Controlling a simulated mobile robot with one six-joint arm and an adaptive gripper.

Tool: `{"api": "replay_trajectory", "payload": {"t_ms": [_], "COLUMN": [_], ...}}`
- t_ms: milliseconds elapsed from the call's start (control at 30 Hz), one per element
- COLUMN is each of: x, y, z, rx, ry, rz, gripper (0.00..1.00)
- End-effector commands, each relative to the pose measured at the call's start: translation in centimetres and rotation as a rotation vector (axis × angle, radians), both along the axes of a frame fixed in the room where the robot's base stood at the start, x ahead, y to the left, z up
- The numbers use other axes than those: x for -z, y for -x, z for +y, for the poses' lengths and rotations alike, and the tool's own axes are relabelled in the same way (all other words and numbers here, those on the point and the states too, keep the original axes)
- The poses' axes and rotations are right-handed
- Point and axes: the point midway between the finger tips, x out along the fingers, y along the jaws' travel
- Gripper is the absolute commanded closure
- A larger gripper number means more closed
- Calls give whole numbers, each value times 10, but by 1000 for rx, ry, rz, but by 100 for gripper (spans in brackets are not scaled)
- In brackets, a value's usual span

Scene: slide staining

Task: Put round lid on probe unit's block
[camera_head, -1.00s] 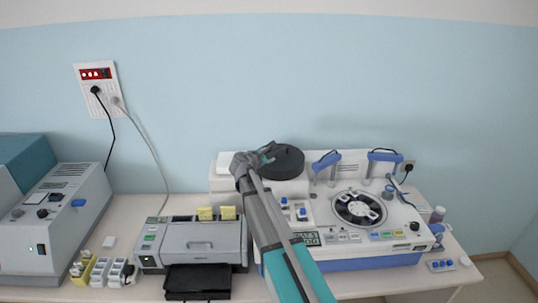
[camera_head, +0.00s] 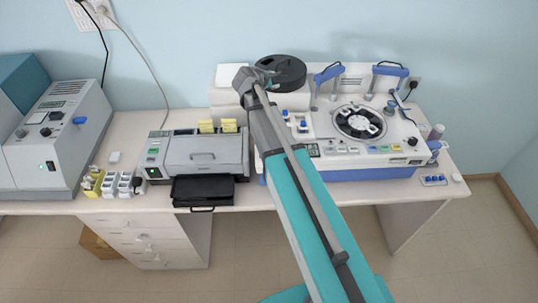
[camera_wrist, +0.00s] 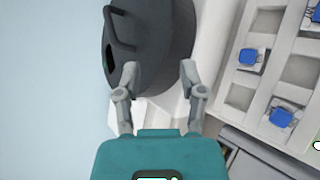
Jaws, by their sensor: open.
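The round lid (camera_head: 286,74) is dark, with a thin arched handle. It sits on a white block (camera_head: 262,100) at the back left of the large white unit. In the wrist view the lid (camera_wrist: 150,40) fills the upper middle, its handle (camera_wrist: 119,28) at upper left. My gripper (camera_wrist: 159,72) is open, its two fingertips apart and over the lid's near edge in that view. It holds nothing. In the head view my gripper (camera_head: 264,79) is at the lid's left side; whether it touches the lid I cannot tell.
The white unit has a round rotor (camera_head: 359,122) and blue handles (camera_head: 328,73) to the right. A tray with blue-topped pieces (camera_wrist: 281,117) lies close to the gripper's right. A grey printer-like device (camera_head: 205,150) stands to the left. The wall is close behind.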

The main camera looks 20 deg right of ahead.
Motion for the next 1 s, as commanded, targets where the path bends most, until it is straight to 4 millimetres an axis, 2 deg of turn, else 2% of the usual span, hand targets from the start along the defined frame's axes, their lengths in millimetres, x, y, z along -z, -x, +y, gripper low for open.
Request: {"api": "replay_trajectory", "payload": {"t_ms": [33,267,400,600,700,800,1000], "x": [9,54,75,93,96,97,97], "y": [23,116,174,247,272,287,293], "z": [0,16,37,73,87,97,104], "rx": [56,399,639,972,1095,1174,1224], "ry": [-83,-518,-757,-1011,-1085,-1127,-1149], "rz": [-16,-76,-80,-42,-15,5,18], "gripper": [48,48,48,48,48,48,48]}}
